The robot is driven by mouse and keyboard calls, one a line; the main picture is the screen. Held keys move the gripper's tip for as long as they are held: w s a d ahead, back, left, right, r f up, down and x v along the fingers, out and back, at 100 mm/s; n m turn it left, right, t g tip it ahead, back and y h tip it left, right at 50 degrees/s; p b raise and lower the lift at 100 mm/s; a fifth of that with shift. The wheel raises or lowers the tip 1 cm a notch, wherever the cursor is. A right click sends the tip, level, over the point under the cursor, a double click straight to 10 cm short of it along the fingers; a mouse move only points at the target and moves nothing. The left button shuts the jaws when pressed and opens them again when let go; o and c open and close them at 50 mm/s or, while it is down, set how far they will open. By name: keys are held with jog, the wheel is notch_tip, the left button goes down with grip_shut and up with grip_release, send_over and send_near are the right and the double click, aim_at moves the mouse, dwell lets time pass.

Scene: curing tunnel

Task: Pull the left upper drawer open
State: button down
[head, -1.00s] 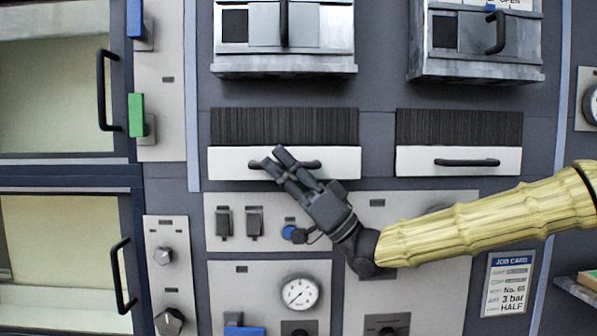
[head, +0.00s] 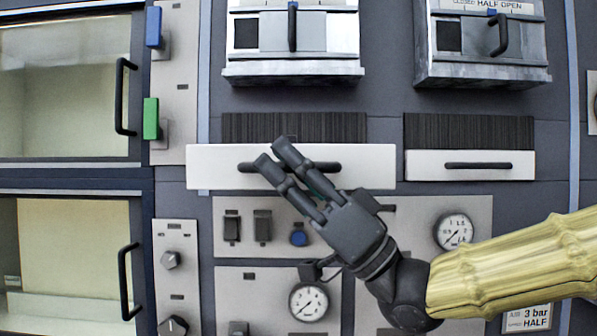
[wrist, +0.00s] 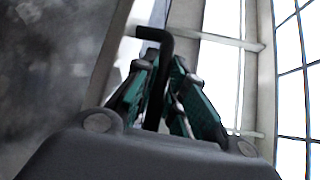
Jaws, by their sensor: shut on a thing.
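The left upper drawer has a white front (head: 215,166) below a dark brush strip. Its front looks larger than the right drawer's and stands out from the panel. Its black bar handle (head: 328,167) is partly hidden behind my fingers. My gripper (head: 280,152) reaches up from the lower right and is shut on the handle near its middle. In the wrist view, the dark handle (wrist: 155,36) passes between the green-sided fingers of my gripper (wrist: 165,75). The inside of the drawer is not visible.
The right drawer (head: 420,165) is flush with the panel. Two metal hatches with handles (head: 291,78) are above. Switches, a blue button (head: 299,237) and gauges (head: 308,301) lie below. Glazed doors with black handles (head: 123,96) are at left, beside a green lever (head: 151,118).

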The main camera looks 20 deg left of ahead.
jog(key=c, duration=1.7)
grip_release()
jog(key=shift+c, duration=0.2)
jog(key=v, duration=1.2)
jog(key=shift+d+f, duration=0.1)
